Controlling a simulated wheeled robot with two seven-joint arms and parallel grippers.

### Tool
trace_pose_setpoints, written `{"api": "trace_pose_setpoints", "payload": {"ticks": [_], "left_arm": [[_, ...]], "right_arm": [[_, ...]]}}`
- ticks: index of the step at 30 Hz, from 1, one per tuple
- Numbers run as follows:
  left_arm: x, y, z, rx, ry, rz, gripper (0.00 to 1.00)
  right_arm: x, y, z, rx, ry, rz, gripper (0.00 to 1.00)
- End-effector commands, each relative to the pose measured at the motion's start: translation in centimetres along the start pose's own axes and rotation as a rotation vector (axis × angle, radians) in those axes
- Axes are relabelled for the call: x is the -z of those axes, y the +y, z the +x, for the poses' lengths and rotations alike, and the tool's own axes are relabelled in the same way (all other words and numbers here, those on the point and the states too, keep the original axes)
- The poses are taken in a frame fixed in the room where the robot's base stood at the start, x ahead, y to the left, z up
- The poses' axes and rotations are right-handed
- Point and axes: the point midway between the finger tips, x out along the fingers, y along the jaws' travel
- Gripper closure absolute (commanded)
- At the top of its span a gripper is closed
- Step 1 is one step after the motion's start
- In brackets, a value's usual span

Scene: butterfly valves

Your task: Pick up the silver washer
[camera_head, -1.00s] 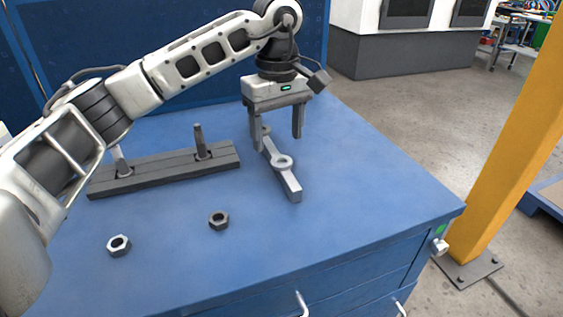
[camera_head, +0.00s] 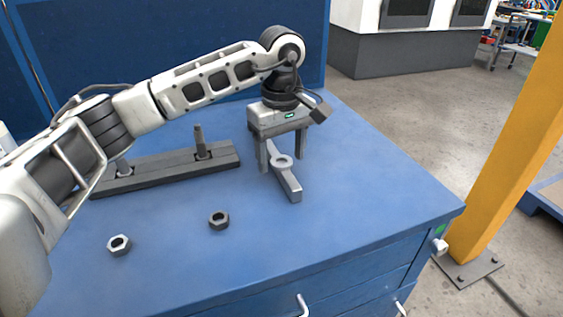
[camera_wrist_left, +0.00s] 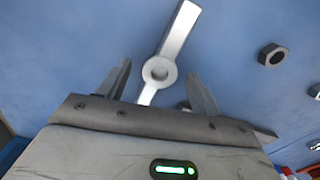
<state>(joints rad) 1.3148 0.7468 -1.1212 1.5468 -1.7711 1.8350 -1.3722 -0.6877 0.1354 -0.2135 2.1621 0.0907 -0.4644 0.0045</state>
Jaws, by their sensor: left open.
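In the left wrist view the ring (camera_wrist_left: 159,71) and bar lie between the two fingers. My left gripper (camera_head: 282,165) points down over the bar, fingers open on either side of the ring. In the left wrist view the open fingers (camera_wrist_left: 158,75) show clear gaps to the ring. I cannot tell the exact height of the fingertips. The bar's far end is partly hidden by the gripper. My right gripper is not in view.
A dark block (camera_head: 165,170) with two upright studs stands to the left of the gripper. Two hex nuts, one dark (camera_head: 219,220) and one lighter (camera_head: 119,245), lie nearer the front. The bench top (camera_head: 370,190) is clear to the right.

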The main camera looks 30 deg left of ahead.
Motion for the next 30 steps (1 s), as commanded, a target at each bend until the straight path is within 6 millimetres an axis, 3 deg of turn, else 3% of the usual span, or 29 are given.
{"api": "trace_pose_setpoints", "payload": {"ticks": [10, 11, 15, 16, 25, 30], "left_arm": [[0.0, 0.0, 0.1, 0.0, 0.0, 0.0, 0.35], [0.0, 0.0, 0.1, 0.0, 0.0, 0.0, 0.41], [0.0, 0.0, 0.1, 0.0, 0.0, 0.0, 0.8], [0.0, 0.0, 0.1, 0.0, 0.0, 0.0, 0.84], [0.0, 0.0, 0.0, 0.0, 0.0, 0.0, 0.85], [0.0, 0.1, -1.0, -0.003, 0.001, 0.0, 0.85]], "right_arm": [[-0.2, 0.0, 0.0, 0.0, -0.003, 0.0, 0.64], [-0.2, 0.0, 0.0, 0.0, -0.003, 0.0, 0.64], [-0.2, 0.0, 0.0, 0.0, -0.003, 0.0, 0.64], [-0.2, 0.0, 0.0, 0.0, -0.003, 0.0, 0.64], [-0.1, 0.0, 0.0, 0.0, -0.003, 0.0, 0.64], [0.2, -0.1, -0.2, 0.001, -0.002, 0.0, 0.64]]}}
